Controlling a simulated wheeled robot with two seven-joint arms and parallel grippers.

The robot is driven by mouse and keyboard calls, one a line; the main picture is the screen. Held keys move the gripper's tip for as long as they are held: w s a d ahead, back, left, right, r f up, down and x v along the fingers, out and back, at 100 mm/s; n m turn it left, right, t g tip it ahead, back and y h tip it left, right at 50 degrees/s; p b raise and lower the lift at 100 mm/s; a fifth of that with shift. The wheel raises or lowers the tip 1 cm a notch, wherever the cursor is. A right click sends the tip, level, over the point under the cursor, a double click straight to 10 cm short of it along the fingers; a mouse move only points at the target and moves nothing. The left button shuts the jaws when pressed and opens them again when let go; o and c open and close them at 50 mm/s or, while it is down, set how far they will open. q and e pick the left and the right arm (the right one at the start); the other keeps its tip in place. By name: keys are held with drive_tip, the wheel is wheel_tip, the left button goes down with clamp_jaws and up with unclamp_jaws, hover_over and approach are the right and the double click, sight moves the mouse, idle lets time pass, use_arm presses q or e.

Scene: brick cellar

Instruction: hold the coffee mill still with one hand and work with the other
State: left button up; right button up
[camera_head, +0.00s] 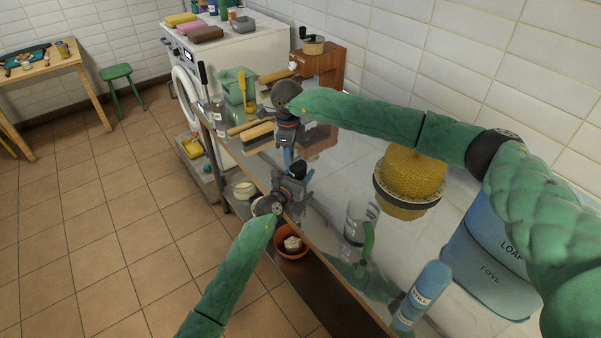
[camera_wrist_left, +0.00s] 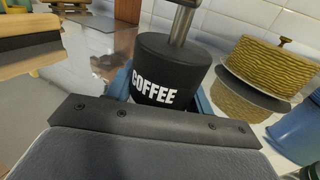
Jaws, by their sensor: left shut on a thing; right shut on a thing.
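The coffee mill is a dark round body marked COFFEE (camera_wrist_left: 158,88) in the left wrist view, with a metal shaft rising from its top. It stands upright between the blue fingers of my left gripper (camera_head: 300,182), which is shut on it. In the head view the grippers and wrists mostly hide the mill. My right gripper (camera_head: 288,152) points down just above and behind the left one. It is shut at the mill's top, on what appears to be the crank; the grasped part is hidden.
A glossy counter holds a yellow woven dome (camera_head: 410,175), a clear bottle (camera_head: 358,222), a blue bottle (camera_head: 421,292) and a blue bin (camera_head: 485,250) on the right. Open floor lies left.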

drive_tip(key=shift+s+d, duration=0.35)
drive_tip(key=shift+d, duration=0.05)
drive_tip(key=shift+s+d, duration=0.2)
drive_tip(key=shift+d, duration=0.9)
drive_tip(key=shift+w+d, duration=0.25)
drive_tip(key=shift+d, duration=0.3)
drive_tip(key=shift+w+d, duration=0.25)
drive_tip(key=shift+d, duration=0.25)
